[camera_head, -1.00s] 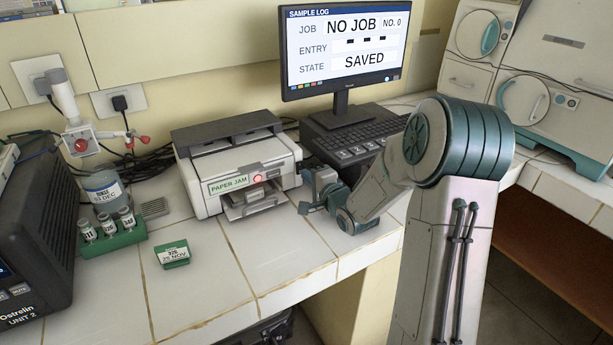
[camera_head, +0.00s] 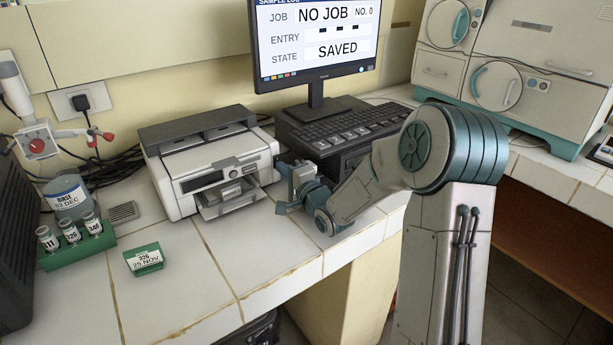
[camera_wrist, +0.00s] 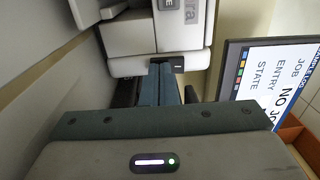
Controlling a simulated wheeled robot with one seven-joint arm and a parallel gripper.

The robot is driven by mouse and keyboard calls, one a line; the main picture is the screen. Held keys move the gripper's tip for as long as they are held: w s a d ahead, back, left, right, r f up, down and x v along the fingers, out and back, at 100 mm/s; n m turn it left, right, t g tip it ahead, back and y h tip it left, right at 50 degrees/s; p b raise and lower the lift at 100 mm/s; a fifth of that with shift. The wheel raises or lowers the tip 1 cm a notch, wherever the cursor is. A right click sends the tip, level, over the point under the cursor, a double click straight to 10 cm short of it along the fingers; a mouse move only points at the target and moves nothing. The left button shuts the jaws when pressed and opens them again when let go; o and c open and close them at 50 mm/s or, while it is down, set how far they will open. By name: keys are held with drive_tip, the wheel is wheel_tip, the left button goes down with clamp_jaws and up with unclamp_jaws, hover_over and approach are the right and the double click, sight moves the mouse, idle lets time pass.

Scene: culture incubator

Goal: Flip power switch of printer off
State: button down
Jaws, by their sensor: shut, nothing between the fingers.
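The white and grey printer (camera_head: 215,165) stands on the tiled counter, left of the keyboard. Its front display (camera_head: 201,181) is dark, and no lamp is lit on its front. My gripper (camera_head: 284,207) is beside the printer's right side, low over the counter, shut and empty. In the wrist view the printer (camera_wrist: 128,37) fills the upper middle, and my shut teal fingers (camera_wrist: 160,70) reach up to its casing. A small black part (camera_wrist: 178,65) on the casing lies right beside the fingertips; it may be the power switch, but its position cannot be read.
The keyboard (camera_head: 348,128) and monitor (camera_head: 318,45) stand close behind my gripper. The counter front before the printer is clear.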

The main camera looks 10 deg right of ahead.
drive_tip(key=shift+w+d+r+p, duration=0.2)
drive_tip(key=shift+p, duration=0.15)
drive_tip(key=shift+a, duration=0.2)
drive_tip(key=shift+s+d+f, duration=0.25)
drive_tip(key=shift+s+d, duration=0.05)
drive_tip(key=shift+s, duration=0.1)
drive_tip(key=v, duration=1.1)
drive_tip(key=shift+s+a, duration=0.1)
drive_tip(key=shift+s, duration=0.15)
